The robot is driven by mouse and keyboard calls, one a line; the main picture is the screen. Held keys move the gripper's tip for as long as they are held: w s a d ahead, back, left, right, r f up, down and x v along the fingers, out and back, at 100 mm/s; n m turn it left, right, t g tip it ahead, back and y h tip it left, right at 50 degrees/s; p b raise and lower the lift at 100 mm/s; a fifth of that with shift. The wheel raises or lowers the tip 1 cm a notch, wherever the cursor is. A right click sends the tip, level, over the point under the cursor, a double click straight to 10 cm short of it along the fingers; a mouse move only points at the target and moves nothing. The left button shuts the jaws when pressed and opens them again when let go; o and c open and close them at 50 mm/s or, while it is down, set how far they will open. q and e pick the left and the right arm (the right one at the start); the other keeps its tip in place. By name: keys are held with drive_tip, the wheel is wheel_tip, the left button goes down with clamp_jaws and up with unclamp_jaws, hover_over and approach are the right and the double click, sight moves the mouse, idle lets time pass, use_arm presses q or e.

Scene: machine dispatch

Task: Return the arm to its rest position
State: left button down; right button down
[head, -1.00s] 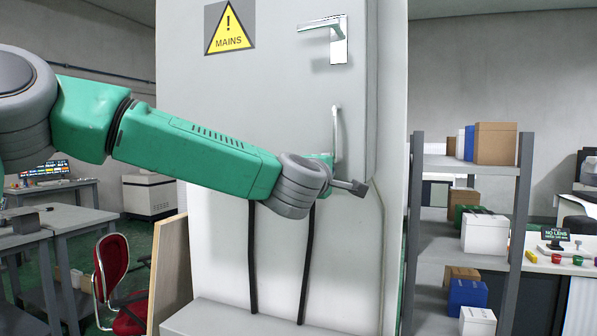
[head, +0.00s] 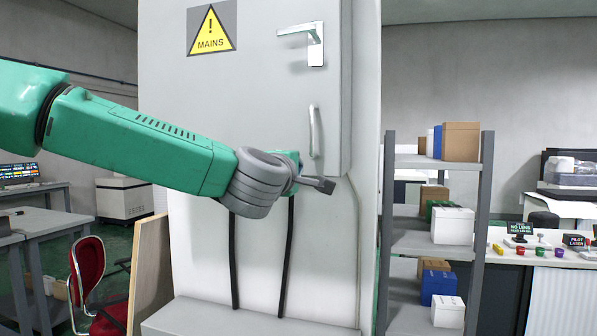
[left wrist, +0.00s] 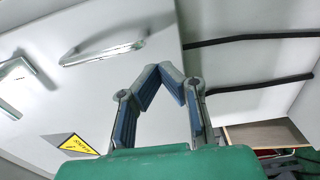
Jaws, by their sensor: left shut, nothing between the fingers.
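My left arm comes in from the left across the front of a tall grey cabinet (head: 260,100). My left gripper (head: 322,185) points right, just below the cabinet's vertical bar handle (head: 315,132). In the left wrist view, the fingers of the gripper (left wrist: 168,74) are shut with nothing between them. The bar handle (left wrist: 103,50) and the lever handle (left wrist: 20,80) lie beyond and to the left of the fingers there. I cannot tell the exact gap between fingers and cabinet. My right gripper is not in view.
The lever handle (head: 305,38) and a yellow mains sign (head: 211,30) are on the cabinet front. A grey shelf (head: 484,190) with boxes stands to the right. A red chair (head: 88,268) and a wooden board (head: 149,270) stand at the lower left.

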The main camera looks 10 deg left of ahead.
use_arm(q)
drive_tip(key=s+b, duration=0.2)
drive_tip(key=s, duration=0.4)
wheel_tip(320, 180, down, 27)
drive_tip(key=d+m+g+h+b, duration=0.1)
drive_tip(key=m+g+b, duration=0.1)
drive_tip(key=m+g, duration=0.3)
drive_tip(key=s+a+f+m+g+b, duration=0.1)
drive_tip(key=s+f+m+g+b, duration=0.35)
drive_tip(key=f, duration=1.35)
drive_tip(key=s+a+f+m+g, duration=0.2)
drive_tip(key=s+a+f+m, duration=0.1)
drive_tip(key=s+f, duration=0.65)
drive_tip(key=s+a+f+m+g, duration=0.2)
drive_tip(key=s+f, duration=0.7)
drive_tip(key=f, duration=0.1)
drive_tip(key=s+a+f+m+g+b, duration=0.1)
drive_tip(key=s+a+f+m+g, duration=0.1)
drive_tip(key=s, duration=0.6)
drive_tip(key=s+a+f+m+g+y+b, duration=0.1)
drive_tip(key=s+a+f, duration=0.3)
drive_tip(key=s, duration=0.4)
drive_tip(key=shift+s+a+f+m+g, duration=0.3)
drive_tip(key=shift+f+m+g, duration=0.2)
drive_tip(key=shift+f, duration=0.3)
drive_tip(key=shift+w+d, duration=0.1)
drive_tip(key=shift+w, duration=0.05)
